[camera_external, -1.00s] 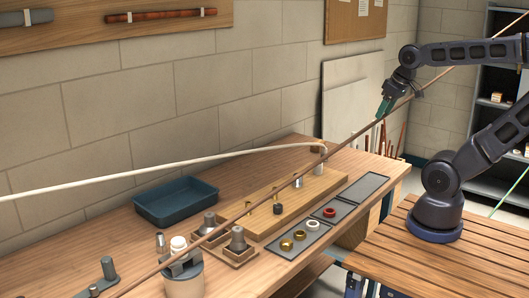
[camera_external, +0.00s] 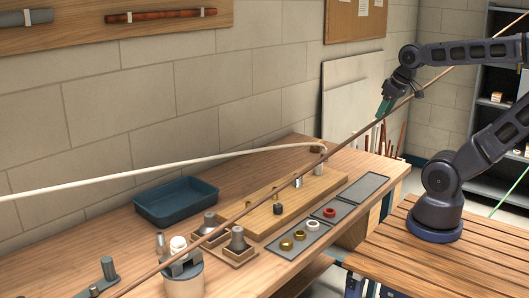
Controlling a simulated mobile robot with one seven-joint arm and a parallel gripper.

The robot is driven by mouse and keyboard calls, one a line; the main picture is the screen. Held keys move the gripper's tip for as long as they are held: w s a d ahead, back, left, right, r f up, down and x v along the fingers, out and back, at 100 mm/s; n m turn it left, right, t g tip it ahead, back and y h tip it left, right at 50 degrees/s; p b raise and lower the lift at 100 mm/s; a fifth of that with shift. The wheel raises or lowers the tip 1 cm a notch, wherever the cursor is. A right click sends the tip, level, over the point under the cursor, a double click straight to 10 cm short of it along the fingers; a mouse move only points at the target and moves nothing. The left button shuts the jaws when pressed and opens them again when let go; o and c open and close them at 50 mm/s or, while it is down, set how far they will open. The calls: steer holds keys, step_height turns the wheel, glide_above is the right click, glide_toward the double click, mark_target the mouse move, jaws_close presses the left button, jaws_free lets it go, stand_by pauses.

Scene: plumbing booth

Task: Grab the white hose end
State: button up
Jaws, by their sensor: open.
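The white hose (camera_external: 150,172) runs from the left edge of the view, above the workbench, to its right-hand end (camera_external: 320,146). That end bends down at a small upright fitting (camera_external: 318,158) near the back of the bench; the exact contact is too small to tell. My gripper (camera_external: 384,108) has green fingers pointing down. It is open and empty, up and to the right of the hose end and apart from it.
A long brown rod or pipe (camera_external: 235,221) crosses the view diagonally in front of the bench and passes close to my gripper. A blue tray (camera_external: 205,187), a wooden board (camera_external: 325,183) with small fittings, and grey mats (camera_external: 366,187) with rings lie on the bench.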

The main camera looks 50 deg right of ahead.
stand_by(0.7)
steer(key=m+g, duration=0.5)
steer(key=m, duration=1.3)
glide_above(332, 153)
steer(key=f, duration=2.2)
steer(key=shift+w+d+f, duration=0.1)
steer(key=shift+w+d, duration=0.1)
steer(key=shift+d, duration=0.05)
steer(key=shift+w+d+f, duration=0.2)
steer(key=shift+d+f, duration=0.05)
steer(key=shift+f, duration=0.25)
step_height(332, 153, down, 10)
steer(key=shift+f, duration=0.25)
steer(key=shift+c, duration=0.6)
